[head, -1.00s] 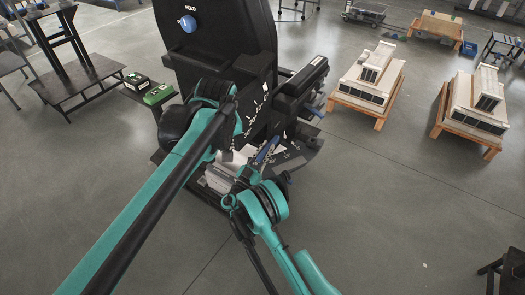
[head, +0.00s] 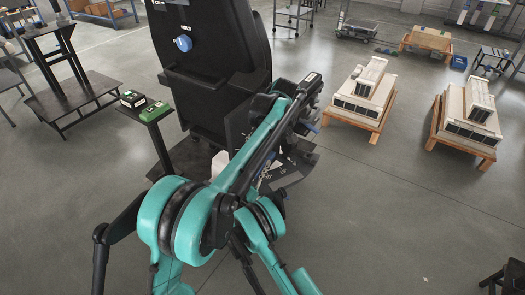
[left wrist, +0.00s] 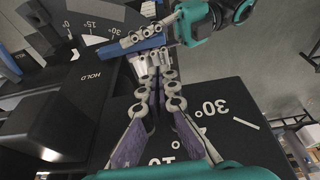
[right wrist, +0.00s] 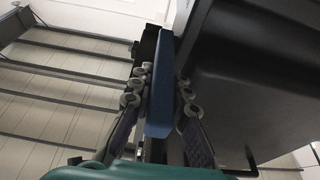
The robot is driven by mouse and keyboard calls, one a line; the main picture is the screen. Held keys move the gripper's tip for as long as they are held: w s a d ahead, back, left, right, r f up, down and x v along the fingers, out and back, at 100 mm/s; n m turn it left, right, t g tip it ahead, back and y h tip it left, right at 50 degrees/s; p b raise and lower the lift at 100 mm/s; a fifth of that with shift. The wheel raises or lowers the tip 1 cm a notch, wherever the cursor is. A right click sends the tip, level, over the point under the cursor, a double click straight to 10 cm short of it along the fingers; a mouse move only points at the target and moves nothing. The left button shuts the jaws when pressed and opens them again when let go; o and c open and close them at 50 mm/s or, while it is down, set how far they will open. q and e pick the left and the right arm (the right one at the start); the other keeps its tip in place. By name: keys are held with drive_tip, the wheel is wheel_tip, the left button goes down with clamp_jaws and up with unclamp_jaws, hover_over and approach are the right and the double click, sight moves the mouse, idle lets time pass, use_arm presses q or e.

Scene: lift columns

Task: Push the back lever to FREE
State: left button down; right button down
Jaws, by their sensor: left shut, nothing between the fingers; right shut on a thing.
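A black seat-like unit (head: 215,80) stands ahead, with a blue knob (head: 183,42) high on its back beside the word HOLD. My right gripper (right wrist: 162,95) is shut on a blue lever (right wrist: 160,90), one finger on each side. A blue lever (left wrist: 133,47) also shows in the left wrist view, with a teal gripper's fingers along it. My left gripper (left wrist: 152,65) is shut and empty, its tips close to that lever; I cannot tell whether they touch. In the head view my arms hide most of the levers. No FREE label is readable.
Black plates with angle marks (left wrist: 190,125) lie below my left fingers, and a black block marked HOLD (left wrist: 85,100) is at the left. Pallets with white units (head: 365,90) stand right. The floor between is clear.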

use_arm(q)
approach(257, 172)
drive_tip(key=x, duration=0.5)
drive_tip(key=shift+w+a+f, duration=0.1)
drive_tip(key=shift+w+a, duration=0.1)
drive_tip(key=shift+a, duration=0.1)
drive_tip(key=shift+f, duration=0.65)
drive_tip(key=shift+f, duration=0.1)
